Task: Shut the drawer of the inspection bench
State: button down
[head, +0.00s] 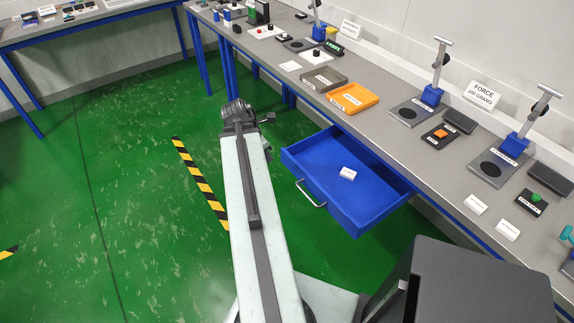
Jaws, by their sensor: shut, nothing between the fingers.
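The blue drawer (335,195) of the inspection bench (378,125) is pulled well out from under the bench top. A small white block with a label (348,173) lies inside it. The drawer's silver bar handle (311,196) is on its front face, toward my arm. My gripper (268,118) is at the far end of my arm, shut and empty. In the picture it is up and to the left of the drawer, with green floor behind it, and apart from the handle. Part of the wrist hides the fingers' detail.
Bench top items include an orange tray (352,98), a grey tray (323,79) and several blue-based stands (432,95). Another bench (95,20) stands at the upper left. Green floor (110,170) with a yellow-black stripe (200,182) is open left of my arm.

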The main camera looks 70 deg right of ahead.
jog(key=b, duration=0.9)
send_near(286, 164)
jog(key=shift+s+a+f, duration=0.15)
jog(key=shift+s+f, duration=0.8)
jog(key=shift+f, duration=0.25)
jog(key=shift+s+a+f, duration=0.15)
jog(key=shift+s+f, duration=0.75)
jog(key=shift+f, duration=0.25)
